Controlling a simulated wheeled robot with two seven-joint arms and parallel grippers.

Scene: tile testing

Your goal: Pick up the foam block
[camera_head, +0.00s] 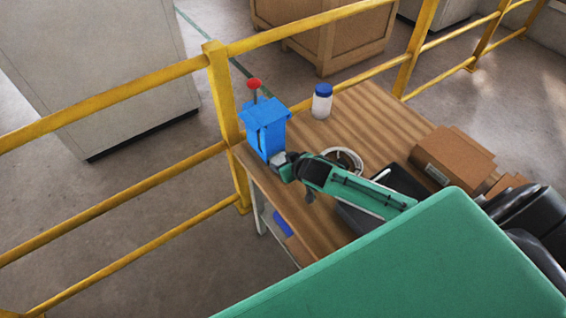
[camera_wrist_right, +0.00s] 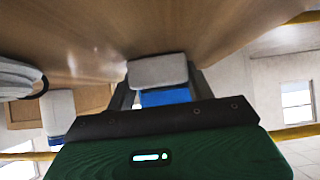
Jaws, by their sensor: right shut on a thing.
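The foam block (camera_wrist_right: 158,72), a pale grey block, sits between the fingers of my right gripper in the right wrist view. My right gripper (camera_head: 284,165) is shut on it at the left end of the wooden table in the head view. There the block is small and mostly hidden by the gripper. A blue stand (camera_head: 268,132) is right behind the gripper; a blue surface (camera_wrist_right: 165,97) also shows between the fingers in the wrist view. I cannot tell whether the block touches the stand or table. My left gripper is not in view.
On the wooden table (camera_head: 360,108) stand a white bottle with a blue lid (camera_head: 322,103), a coil (camera_head: 345,158), a dark tray (camera_head: 402,180) and a cardboard box (camera_head: 453,156). A red knob (camera_head: 254,84) rises behind the stand. A yellow railing (camera_head: 222,92) runs behind the table.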

